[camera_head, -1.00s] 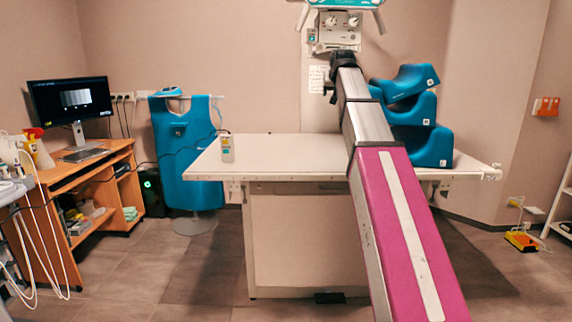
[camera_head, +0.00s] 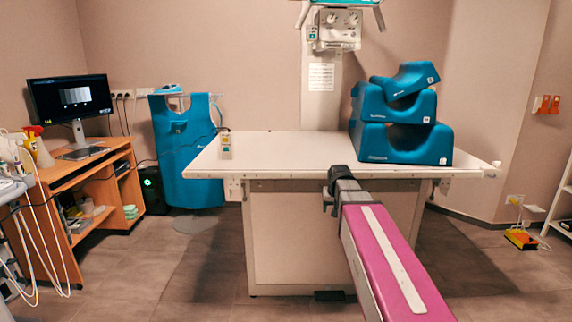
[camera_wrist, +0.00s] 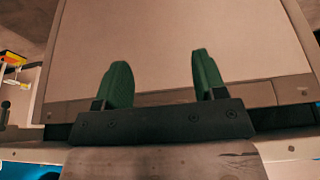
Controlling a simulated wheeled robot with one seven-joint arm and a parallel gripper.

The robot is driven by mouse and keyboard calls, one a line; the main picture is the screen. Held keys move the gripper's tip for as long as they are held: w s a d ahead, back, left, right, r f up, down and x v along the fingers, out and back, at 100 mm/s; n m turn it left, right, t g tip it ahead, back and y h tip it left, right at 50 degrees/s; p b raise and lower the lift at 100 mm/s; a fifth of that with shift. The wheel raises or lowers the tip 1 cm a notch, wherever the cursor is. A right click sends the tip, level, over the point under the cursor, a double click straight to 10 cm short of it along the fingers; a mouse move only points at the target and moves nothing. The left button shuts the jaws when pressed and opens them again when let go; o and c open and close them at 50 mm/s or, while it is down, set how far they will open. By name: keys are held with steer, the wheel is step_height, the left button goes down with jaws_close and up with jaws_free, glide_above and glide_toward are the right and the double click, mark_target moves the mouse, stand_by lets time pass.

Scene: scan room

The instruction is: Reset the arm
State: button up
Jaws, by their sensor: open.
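My arm, with its magenta link, reaches from the lower right of the head view toward the front of the white scan table (camera_head: 270,150). Its dark end, with my gripper (camera_head: 338,182), shows just in front of and below the table's front edge. In the wrist view my gripper (camera_wrist: 157,78) has two green fingers spread wide with nothing between them. Behind the fingers is a large plain pale panel (camera_wrist: 180,40), which looks like the table base's front. I cannot tell how far it is from the fingertips.
Blue foam cushions (camera_head: 405,110) are stacked at the table's right. A small handheld device (camera_head: 225,145) stands at its left. A blue apron (camera_head: 185,150) hangs behind left, beside a wooden desk (camera_head: 90,185). A yellow item (camera_head: 520,239) is on the floor at right.

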steer(key=s+f+g, duration=0.4)
steer(key=s+f, duration=1.5)
steer(key=shift+s+f, duration=0.2)
steer(key=shift+s, duration=0.1)
stand_by(0.5)
